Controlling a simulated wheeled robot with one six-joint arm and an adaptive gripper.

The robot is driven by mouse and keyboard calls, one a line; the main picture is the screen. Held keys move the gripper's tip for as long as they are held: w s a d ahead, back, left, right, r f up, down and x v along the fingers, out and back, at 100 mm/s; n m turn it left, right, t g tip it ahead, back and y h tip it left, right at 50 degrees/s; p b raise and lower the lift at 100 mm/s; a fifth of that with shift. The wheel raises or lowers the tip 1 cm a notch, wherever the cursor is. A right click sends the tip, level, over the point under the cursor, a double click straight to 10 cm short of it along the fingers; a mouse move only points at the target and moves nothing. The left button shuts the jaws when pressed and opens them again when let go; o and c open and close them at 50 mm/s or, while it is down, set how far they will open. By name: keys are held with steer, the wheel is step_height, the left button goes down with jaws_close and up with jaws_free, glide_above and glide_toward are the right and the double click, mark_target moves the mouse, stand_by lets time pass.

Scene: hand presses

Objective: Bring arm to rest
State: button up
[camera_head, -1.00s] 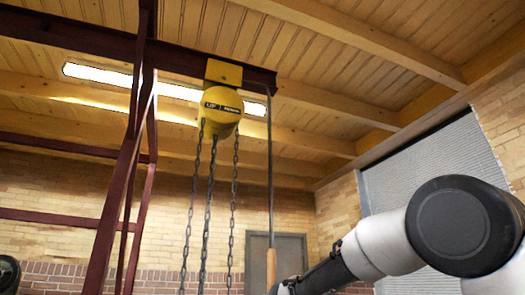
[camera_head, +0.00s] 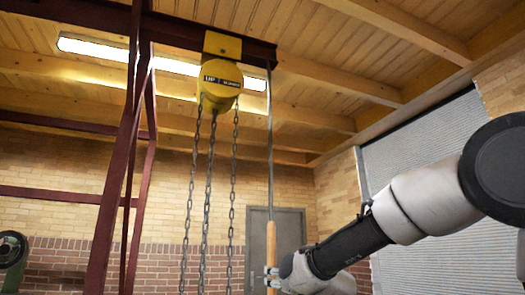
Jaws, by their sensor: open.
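My arm reaches in from the right, and my gripper (camera_head: 271,277) is at the bottom centre of the view. Its small fingers are open beside the lower part of a wooden handle (camera_head: 272,238). The handle hangs upright at the end of a long thin metal rod (camera_head: 270,140). I cannot tell whether the fingers touch the handle or only overlap it in the picture.
A yellow chain hoist (camera_head: 220,82) hangs from a dark red beam, with several chains (camera_head: 209,200) hanging left of the handle. A dark red steel frame (camera_head: 112,190) stands further left. A grey door (camera_head: 290,240) and a rolling shutter (camera_head: 425,150) are behind.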

steer(key=shift+v, duration=1.15)
